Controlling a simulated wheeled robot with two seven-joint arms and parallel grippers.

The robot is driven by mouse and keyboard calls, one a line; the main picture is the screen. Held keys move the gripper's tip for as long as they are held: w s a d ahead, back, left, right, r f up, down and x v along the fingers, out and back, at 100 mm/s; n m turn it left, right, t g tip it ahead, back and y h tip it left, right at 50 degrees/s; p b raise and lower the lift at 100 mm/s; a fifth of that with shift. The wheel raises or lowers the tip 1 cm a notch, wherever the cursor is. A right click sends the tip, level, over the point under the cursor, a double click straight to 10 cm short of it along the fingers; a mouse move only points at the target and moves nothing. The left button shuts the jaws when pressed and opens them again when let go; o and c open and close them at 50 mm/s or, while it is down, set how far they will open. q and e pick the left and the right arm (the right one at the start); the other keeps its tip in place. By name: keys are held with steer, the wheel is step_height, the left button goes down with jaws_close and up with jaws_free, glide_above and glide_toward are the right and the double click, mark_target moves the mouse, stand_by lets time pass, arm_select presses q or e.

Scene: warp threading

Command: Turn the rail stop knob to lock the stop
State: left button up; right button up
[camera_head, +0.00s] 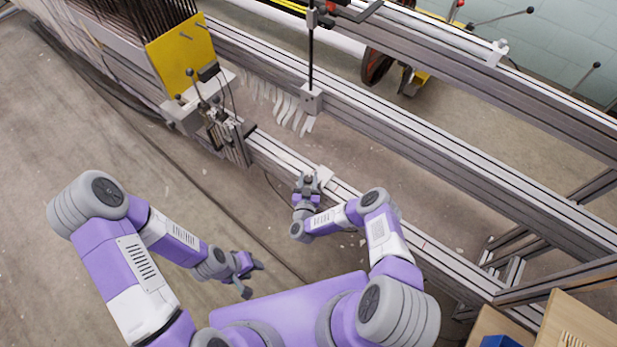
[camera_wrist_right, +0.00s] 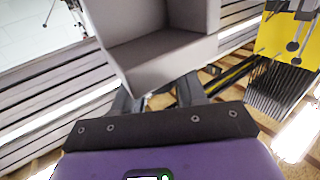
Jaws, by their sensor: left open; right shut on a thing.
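The rail stop (camera_head: 325,175) is a small pale grey block on the near long rail, in the middle of the head view. In the right wrist view it is a large grey block (camera_wrist_right: 165,55) right in front of my fingers. My right gripper (camera_head: 308,182) is at the near side of the stop, and its fingers also show in the right wrist view (camera_wrist_right: 158,98). It is shut at the stop's knob, but the knob itself is hidden by the block and fingers, so its turn angle cannot be seen. My left gripper (camera_head: 253,279) is open and empty, over the floor.
The near rail (camera_head: 270,152) runs diagonally beside my right arm. A yellow plate (camera_head: 183,60) with levers and a clamp assembly stands at its upper left end. A black upright rod (camera_head: 311,60) stands on the rail behind. A wooden box (camera_head: 580,325) is at lower right.

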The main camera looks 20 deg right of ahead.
mark_target(307, 182)
steer(key=shift+m+g+h, duration=1)
steer(key=shift+m+h, duration=0.3)
steer(key=shift+h, duration=0.5)
steer(key=shift+m+h, duration=0.3)
steer(key=shift+h, duration=0.1)
steer(key=shift+w, duration=0.1)
steer(key=o, duration=0.9)
steer(key=p+v, duration=0.2)
steer(key=v, duration=0.5)
steer(key=shift+s+a+r, duration=0.15)
steer(key=shift+s+a, duration=0.1)
